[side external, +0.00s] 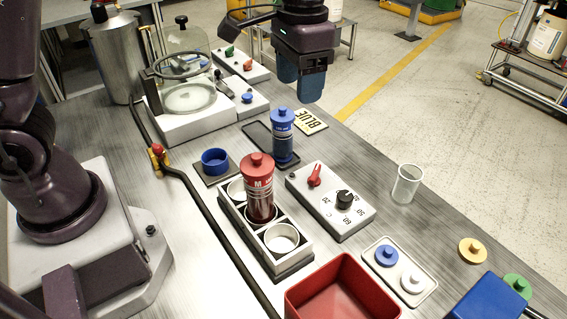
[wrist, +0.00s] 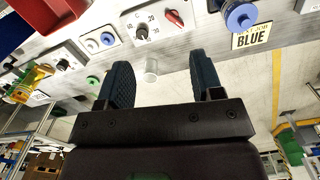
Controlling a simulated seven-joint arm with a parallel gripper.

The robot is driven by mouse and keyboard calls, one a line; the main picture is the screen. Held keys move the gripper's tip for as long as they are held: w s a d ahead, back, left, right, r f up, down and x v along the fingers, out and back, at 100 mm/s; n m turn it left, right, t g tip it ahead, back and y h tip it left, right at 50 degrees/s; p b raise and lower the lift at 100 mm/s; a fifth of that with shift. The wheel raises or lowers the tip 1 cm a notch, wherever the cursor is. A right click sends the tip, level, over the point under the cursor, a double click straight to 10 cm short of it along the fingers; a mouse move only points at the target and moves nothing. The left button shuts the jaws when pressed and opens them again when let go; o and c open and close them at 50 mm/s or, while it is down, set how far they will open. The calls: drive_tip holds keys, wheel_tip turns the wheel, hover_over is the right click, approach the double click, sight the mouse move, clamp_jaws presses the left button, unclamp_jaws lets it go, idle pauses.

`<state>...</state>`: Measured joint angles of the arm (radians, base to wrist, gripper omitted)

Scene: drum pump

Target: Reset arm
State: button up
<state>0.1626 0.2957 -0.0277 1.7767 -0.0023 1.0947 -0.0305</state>
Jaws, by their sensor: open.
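My gripper (side external: 298,84) hangs in the air above the back part of the table, beyond the blue bottle and the BLUE label. In the wrist view my gripper (wrist: 163,88) shows two dark blue fingers spread apart with nothing held between them. The blue bottle (side external: 282,140) stands upright on a dark tray, apart from the fingers. The red bottle (side external: 260,190) stands upright in the middle slot of a grey rack (side external: 294,262). The BLUE label (side external: 310,121) lies on the table and also shows in the wrist view (wrist: 251,37).
A control box (side external: 330,205) with a red switch and black dial sits mid-table. A clear beaker (side external: 406,184), a red bin (side external: 340,290), and a small tray with blue and white caps (side external: 411,262) are nearby. A glass bell jar (side external: 187,75) and a metal tank (side external: 113,55) stand at the back left.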

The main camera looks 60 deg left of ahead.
drive_tip(key=s+a+r+n+t, duration=0.1)
drive_tip(key=s+a+r+t, duration=0.2)
drive_tip(key=s, duration=0.6)
drive_tip(key=s+a+r+t, duration=0.3)
drive_tip(key=s+a+r, duration=0.1)
drive_tip(key=s, duration=0.5)
drive_tip(key=shift+a+r+n, duration=0.15)
drive_tip(key=shift+n, duration=0.25)
drive_tip(key=shift+s, duration=0.1)
